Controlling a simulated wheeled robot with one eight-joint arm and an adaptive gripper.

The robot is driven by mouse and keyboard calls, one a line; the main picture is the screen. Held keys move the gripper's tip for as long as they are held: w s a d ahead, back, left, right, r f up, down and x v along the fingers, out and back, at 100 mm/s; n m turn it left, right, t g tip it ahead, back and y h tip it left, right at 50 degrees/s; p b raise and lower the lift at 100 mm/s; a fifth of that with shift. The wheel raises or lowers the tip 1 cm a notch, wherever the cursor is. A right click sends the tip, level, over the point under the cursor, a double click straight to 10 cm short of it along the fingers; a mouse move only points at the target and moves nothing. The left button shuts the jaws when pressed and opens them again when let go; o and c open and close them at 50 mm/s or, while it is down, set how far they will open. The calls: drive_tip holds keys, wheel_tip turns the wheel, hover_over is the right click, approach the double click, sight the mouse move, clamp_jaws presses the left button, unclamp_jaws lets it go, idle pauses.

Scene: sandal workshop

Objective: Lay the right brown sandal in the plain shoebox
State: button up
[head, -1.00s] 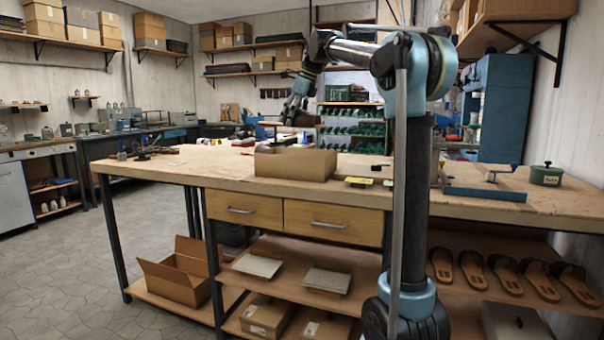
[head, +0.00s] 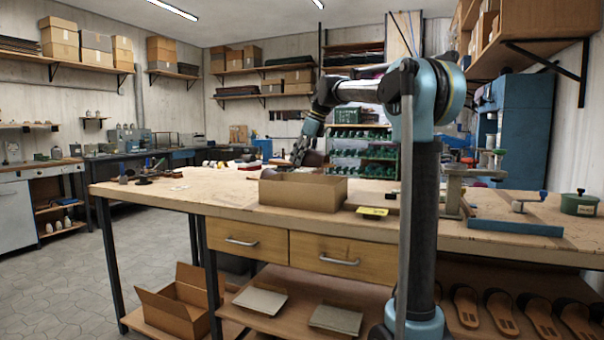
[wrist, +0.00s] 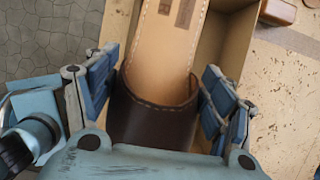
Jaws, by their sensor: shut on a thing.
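My gripper (head: 300,150) is shut on a brown sandal (head: 314,158), at the rear of the open plain shoebox (head: 302,192) on the workbench. In the wrist view my gripper's fingers (wrist: 157,88) sit on both sides of the sandal's dark brown strap (wrist: 150,118). Its tan insole (wrist: 165,50) runs away from my gripper, between the cardboard walls of the shoebox (wrist: 235,40). The sandal's far end is cut off by the frame. I cannot tell whether the sandal touches the box floor; the front wall hides the inside in the head view.
A yellow tag (head: 372,211) lies on the bench right of the shoebox. A blue-based fixture (head: 515,228) and a green tin (head: 579,204) stand further right. More sandals (head: 500,312) lie on the shelf below. The bench left of the shoebox is mostly clear.

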drive_tip(key=shift+s+f, duration=0.1)
drive_tip(key=shift+f, duration=1.95)
drive_tip(key=shift+f, duration=0.6)
drive_tip(key=o, duration=1.3)
drive_tip(key=shift+o, duration=0.2)
drive_tip(key=shift+r, duration=0.1)
drive_tip(key=v, duration=1.3)
drive_tip(key=shift+a, duration=0.15)
drive_tip(key=shift+s, duration=0.1)
